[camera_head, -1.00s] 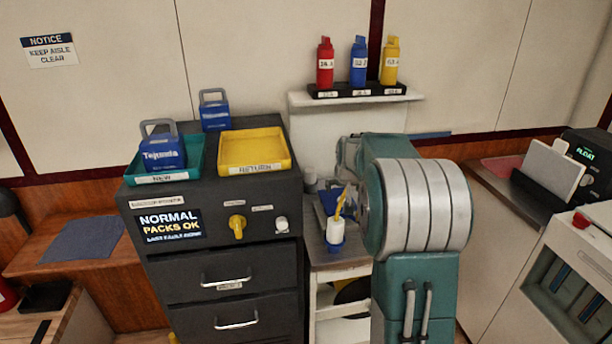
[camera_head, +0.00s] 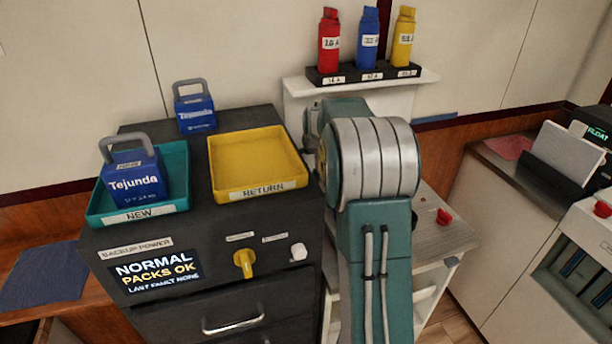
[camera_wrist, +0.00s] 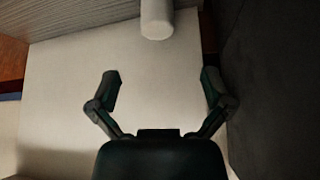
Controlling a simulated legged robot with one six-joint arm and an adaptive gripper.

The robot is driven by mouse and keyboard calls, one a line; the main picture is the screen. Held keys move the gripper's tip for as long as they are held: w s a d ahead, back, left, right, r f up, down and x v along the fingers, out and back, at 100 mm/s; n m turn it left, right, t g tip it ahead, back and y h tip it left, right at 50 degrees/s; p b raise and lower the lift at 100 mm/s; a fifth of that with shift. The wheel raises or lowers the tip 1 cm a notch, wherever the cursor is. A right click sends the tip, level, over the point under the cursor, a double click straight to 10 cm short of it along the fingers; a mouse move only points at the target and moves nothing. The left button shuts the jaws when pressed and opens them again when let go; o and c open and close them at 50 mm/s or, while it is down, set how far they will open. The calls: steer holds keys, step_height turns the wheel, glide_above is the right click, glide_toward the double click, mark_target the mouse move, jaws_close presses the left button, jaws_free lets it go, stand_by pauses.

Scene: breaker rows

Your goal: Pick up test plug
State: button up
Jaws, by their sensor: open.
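A red plug (camera_head: 329,42), a blue plug (camera_head: 367,40) and a yellow plug (camera_head: 403,40) stand upright in a black holder (camera_head: 340,74) on the white wall shelf. Each has a white label, too small to read surely; I cannot tell which one is the test plug. My gripper (camera_wrist: 162,82) is open and empty in the wrist view, facing a pale flat surface. A whitish cylinder (camera_wrist: 157,18) lies ahead of its fingers, apart from them. In the head view my arm hides the gripper.
A dark cabinet (camera_head: 112,230) carries a teal NEW tray (camera_head: 160,210) with a blue Tejunda pack (camera_head: 135,180), a yellow RETURN tray (camera_head: 255,190), and another blue pack (camera_head: 195,108) behind. A low bench (camera_head: 450,245) with a red knob (camera_head: 444,216) stands right of my arm.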

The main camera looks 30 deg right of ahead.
mark_target(311, 168)
steer(key=x, duration=0.4)
steer(key=shift+d+f, duration=0.25)
steer(key=shift+d, duration=0.05)
steer(key=x, duration=0.5)
steer(key=shift+f, duration=0.1)
steer(key=c, duration=1.3)
